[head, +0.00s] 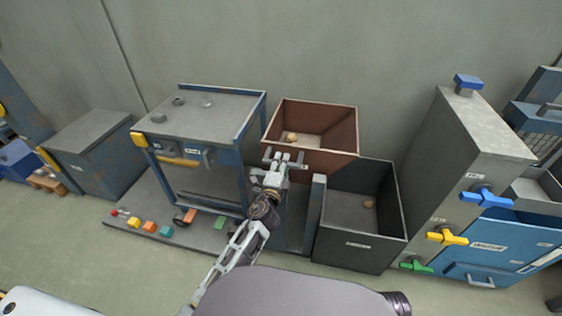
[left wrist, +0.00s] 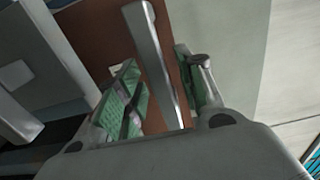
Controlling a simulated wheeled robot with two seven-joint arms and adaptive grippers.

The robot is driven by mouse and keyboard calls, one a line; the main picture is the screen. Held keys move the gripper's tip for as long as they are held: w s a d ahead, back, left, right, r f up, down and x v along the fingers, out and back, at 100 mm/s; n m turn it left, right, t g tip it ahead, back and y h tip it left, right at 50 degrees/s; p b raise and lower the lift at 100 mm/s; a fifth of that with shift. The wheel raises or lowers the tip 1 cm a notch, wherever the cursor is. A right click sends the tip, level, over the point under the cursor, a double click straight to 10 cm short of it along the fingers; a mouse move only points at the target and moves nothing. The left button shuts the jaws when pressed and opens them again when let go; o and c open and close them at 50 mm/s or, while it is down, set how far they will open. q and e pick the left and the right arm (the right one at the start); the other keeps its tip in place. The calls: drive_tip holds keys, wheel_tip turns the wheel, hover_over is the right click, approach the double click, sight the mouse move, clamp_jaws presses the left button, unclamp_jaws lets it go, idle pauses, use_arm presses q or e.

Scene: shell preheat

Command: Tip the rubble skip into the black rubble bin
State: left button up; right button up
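The rubble skip (head: 340,162) is a rust-brown open box standing level, with a tan lump (head: 290,137) inside. The black rubble bin (head: 348,247) stands lower, in front and to the right, with a brownish lump (head: 369,204) in it. My left gripper (head: 278,160) is at the skip's front face. In the left wrist view its green-padded fingers (left wrist: 158,82) are apart, either side of a grey handle bar (left wrist: 150,50) on the brown skip (left wrist: 105,35). Gaps show beside the bar; contact is unclear. My right gripper is not in view.
A blue-framed grey bench unit (head: 205,115) stands left of the skip. A grey post (head: 315,208) stands beside the bin. A tall grey cabinet (head: 455,155) with coloured valve handles is close on the bin's right. Small coloured blocks (head: 150,226) lie at the front left.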

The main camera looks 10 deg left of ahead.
use_arm(q)
drive_tip(key=shift+c, duration=0.5)
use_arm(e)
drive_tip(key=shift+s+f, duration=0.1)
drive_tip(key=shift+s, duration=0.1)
use_arm(q)
clamp_jaws()
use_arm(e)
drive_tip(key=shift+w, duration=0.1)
use_arm(q)
drive_tip(key=shift+r, duration=0.15)
drive_tip(key=shift+d+r, duration=0.15)
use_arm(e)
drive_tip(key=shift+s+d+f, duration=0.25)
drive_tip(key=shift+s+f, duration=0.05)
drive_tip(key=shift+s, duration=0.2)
use_arm(q)
drive_tip(key=shift+d+r+m+p, duration=0.1)
drive_tip(key=shift+m+p, duration=0.2)
